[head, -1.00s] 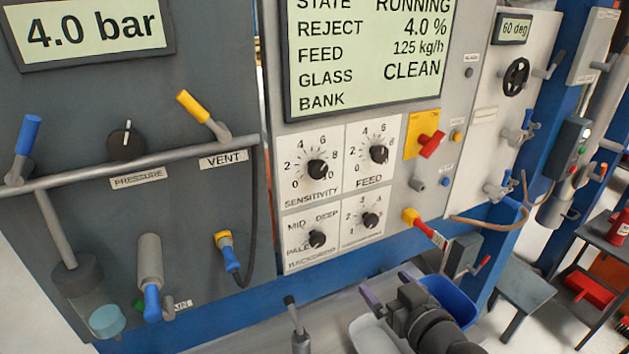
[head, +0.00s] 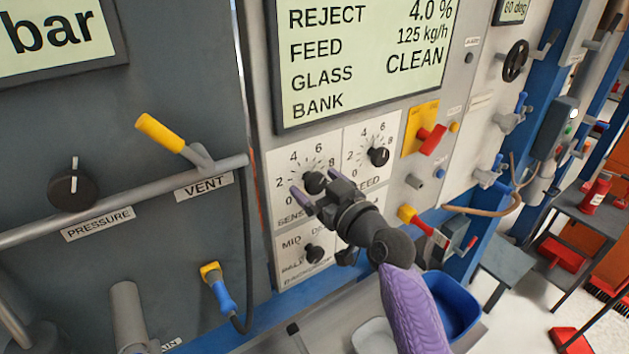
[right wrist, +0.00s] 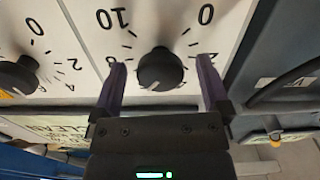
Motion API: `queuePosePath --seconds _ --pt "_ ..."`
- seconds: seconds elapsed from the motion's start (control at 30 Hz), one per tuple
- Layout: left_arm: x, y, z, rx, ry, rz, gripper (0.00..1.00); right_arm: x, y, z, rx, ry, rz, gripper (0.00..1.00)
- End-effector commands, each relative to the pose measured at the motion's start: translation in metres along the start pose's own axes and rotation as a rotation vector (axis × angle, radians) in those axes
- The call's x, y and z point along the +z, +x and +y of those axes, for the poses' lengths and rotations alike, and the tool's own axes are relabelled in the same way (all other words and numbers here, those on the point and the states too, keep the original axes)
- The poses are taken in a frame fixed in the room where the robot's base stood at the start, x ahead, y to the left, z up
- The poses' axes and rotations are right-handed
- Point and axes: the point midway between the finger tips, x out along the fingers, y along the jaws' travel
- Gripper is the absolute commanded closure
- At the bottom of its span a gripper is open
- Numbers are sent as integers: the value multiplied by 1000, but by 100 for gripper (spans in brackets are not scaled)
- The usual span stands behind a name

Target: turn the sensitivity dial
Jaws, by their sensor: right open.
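The sensitivity dial (head: 314,182) is a black knob on a white scale plate, in the left upper place of a block of dials. My right gripper (head: 312,180) is in front of it, open, its purple fingers pointing at the panel. In the right wrist view the dial (right wrist: 160,70) sits between the two open fingertips (right wrist: 160,66), with a gap on each side. Whether the tips reach past the knob's front face is hard to tell. My gripper hides part of the SENSITIVITY label. My left gripper is not in view.
The feed dial (head: 378,156) is close on the right, and the backdrop dial (head: 313,254) is below. A red handle on a yellow plate (head: 420,115) is further right. A yellow VENT lever (head: 165,135) and a grey pipe (head: 130,205) stand out on the left.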

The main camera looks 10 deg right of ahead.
Motion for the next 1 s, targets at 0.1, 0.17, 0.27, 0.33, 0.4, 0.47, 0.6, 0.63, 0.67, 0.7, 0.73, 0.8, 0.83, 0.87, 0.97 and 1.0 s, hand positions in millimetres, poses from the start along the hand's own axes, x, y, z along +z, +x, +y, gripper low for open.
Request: queuePosePath --seconds 0.1,0.17,0.27,0.33,0.4,0.47,0.6,0.63,0.67,0.7,0.73,0.8,0.83,0.87,0.97,1.0 --pt "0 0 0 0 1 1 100 0 9 0 0 1 0 3" --pt "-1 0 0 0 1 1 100 0 10 0 0 0 1 3" --pt "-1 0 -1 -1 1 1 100 0 10 0 0 0 0 3" --pt "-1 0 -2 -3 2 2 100 0 10 0 0 0 0 3" --pt "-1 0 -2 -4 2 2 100 0 10 0 0 0 0 12" --pt "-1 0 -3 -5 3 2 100 0 10 0 0 0 0 24" --pt "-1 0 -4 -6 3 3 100 0 10 0 0 0 0 54" --pt "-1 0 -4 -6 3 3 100 0 10 0 0 0 0 60" --pt "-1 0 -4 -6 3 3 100 0 10 0 0 0 0 67" --pt "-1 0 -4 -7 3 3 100 0 10 0 0 0 0 75" --pt "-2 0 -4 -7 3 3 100 0 10 0 0 0 0 82" --pt "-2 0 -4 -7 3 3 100 0 10 0 0 0 0 96" --pt "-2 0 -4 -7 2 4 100 0 10 0 0 0 0 98" --pt "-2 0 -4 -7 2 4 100 0 10 0 0 1 0 98" --pt "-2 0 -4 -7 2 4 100 0 10 0 0 9 0 98" --pt "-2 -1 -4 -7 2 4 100 0 10 0 0 16 0 98"
